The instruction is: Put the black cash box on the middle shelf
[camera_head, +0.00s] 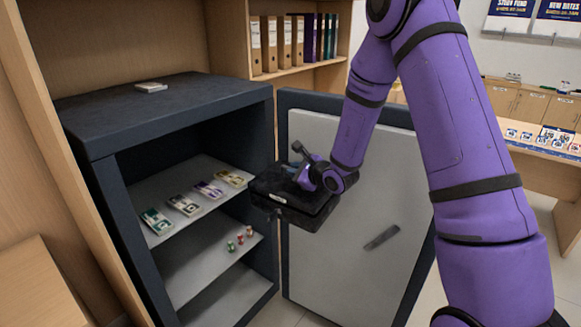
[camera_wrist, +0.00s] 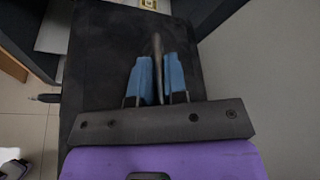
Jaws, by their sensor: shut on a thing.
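The black cash box (camera_head: 285,211) is held in the air in front of the open safe, at its right side near the door, in the head view. My gripper (camera_head: 301,166) is above it, shut on the handle on its lid. In the wrist view the blue fingertips (camera_wrist: 161,80) close around the thin handle, and the dark lid (camera_wrist: 100,65) fills the middle. The safe has an upper shelf (camera_head: 160,180) with several banded note bundles. Below it is a middle shelf (camera_head: 190,258) with several small coloured items at its right front. A lower surface (camera_head: 225,300) shows at the bottom.
The safe door (camera_head: 345,235) stands open on the right, close behind the box. A small stack (camera_head: 151,87) lies on the safe top (camera_head: 170,105). Binders (camera_head: 285,45) stand on a shelf behind. The left part of the middle shelf is clear.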

